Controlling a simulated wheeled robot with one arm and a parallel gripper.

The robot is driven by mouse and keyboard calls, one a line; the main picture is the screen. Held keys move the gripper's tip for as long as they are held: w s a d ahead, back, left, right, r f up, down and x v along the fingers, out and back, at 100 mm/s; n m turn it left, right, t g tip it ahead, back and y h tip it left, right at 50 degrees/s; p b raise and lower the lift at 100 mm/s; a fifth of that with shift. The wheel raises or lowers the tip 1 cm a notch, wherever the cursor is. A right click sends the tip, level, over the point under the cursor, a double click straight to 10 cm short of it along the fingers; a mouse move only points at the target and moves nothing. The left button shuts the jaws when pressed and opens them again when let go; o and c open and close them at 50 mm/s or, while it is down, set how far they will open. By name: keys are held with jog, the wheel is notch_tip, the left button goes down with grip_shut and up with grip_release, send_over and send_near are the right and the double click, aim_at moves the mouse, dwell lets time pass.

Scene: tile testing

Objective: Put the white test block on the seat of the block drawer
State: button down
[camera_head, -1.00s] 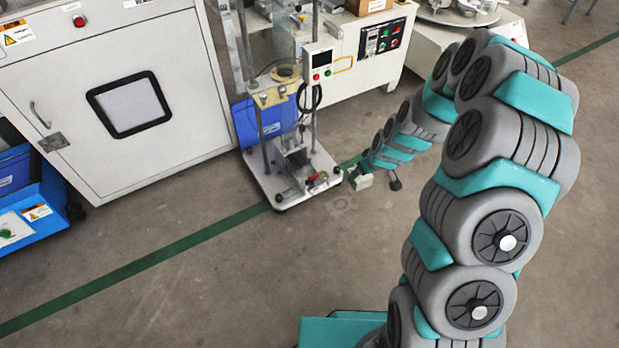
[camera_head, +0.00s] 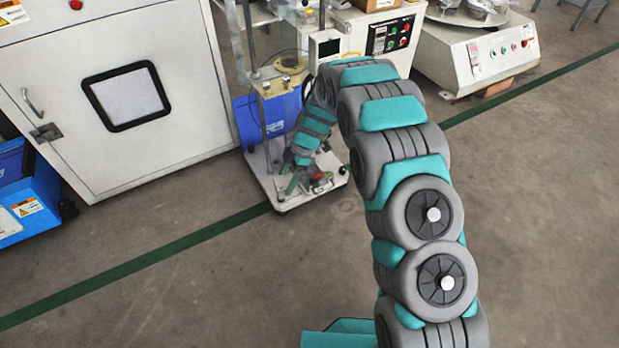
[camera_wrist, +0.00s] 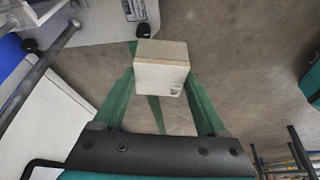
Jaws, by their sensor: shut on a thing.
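The white test block (camera_wrist: 160,79) is held between the green fingers of my gripper (camera_wrist: 161,92) in the wrist view. It has a tan upper face and a small mark on its white front face. In the head view my gripper (camera_head: 292,182) is low over the white base plate of the test stand (camera_head: 285,203), among its metal columns. The block is hidden or too small to make out there. I cannot make out the block drawer or its seat for certain; my arm covers part of the stand.
A blue container (camera_head: 255,119) stands behind the stand's columns. A large white cabinet (camera_head: 160,165) is to the left. A red part (camera_head: 320,180) sits on the base plate right of my gripper. In the wrist view a metal rod (camera_wrist: 38,70) is at the left. The floor in front is clear.

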aim_at(275, 182)
jog(key=a, duration=0.1)
jog(key=a+n, duration=0.2)
jog(key=shift+s+a+f+g, duration=0.15)
jog(key=shift+s+a+g, duration=0.1)
jog(key=shift+g, duration=0.15)
jog(key=w+d, duration=0.3)
jog(key=w, duration=0.1)
jog(key=w+d+f+b, duration=0.1)
jog(key=w+d, duration=0.2)
jog(key=w, duration=0.1)
jog(key=w+d, duration=0.3)
jog(key=w, duration=0.1)
jog(key=shift+w+d+f, duration=0.1)
jog(key=shift+d+f, duration=0.1)
jog(key=shift+d, duration=0.2)
jog(key=shift+f+b, duration=0.5)
jog(key=shift+f, duration=1.3)
jog(key=shift+c, duration=1)
grip_release()
jog(key=shift+h, duration=0.3)
jog(key=shift+r, duration=0.1)
